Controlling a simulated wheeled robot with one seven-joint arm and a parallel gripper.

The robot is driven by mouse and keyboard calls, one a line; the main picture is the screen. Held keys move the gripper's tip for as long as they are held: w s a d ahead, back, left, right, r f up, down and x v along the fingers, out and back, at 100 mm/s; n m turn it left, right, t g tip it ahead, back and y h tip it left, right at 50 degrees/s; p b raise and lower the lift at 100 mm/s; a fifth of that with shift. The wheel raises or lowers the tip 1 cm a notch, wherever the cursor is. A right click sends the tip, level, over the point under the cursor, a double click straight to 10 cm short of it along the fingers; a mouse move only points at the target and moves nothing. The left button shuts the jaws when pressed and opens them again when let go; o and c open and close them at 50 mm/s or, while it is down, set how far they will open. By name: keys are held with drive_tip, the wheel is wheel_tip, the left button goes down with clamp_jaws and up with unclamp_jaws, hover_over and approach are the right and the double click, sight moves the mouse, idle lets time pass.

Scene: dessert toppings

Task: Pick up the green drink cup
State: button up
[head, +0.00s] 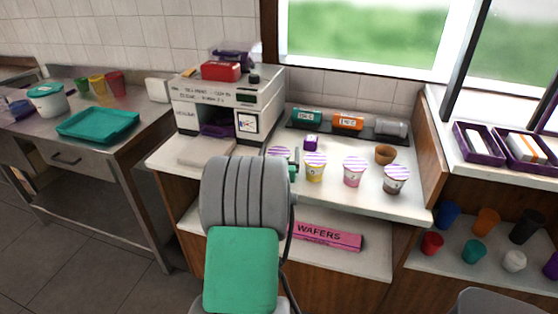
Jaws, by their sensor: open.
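A small green cup (82,86) stands at the back of the metal table on the left, beside a yellow cup (98,85) and a red cup (116,84). A teal cup (473,251) stands on the low shelf at the right, among cups of other colours. My arm rises at the bottom middle and covers part of the white counter. Only a small grey and green part of my gripper (293,170) shows past the arm, over the counter, far from both cups. It is open; its fingertips are mostly hidden.
The metal table holds a teal tray (98,125) and a white tub (48,99). Several striped-lid cups, such as one pink cup (354,172), stand on the white counter near my gripper. A white machine (222,112) stands behind. A pink wafers box (328,236) lies below.

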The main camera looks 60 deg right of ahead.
drive_tip(key=c, duration=1.6)
drive_tip(key=shift+r, duration=0.15)
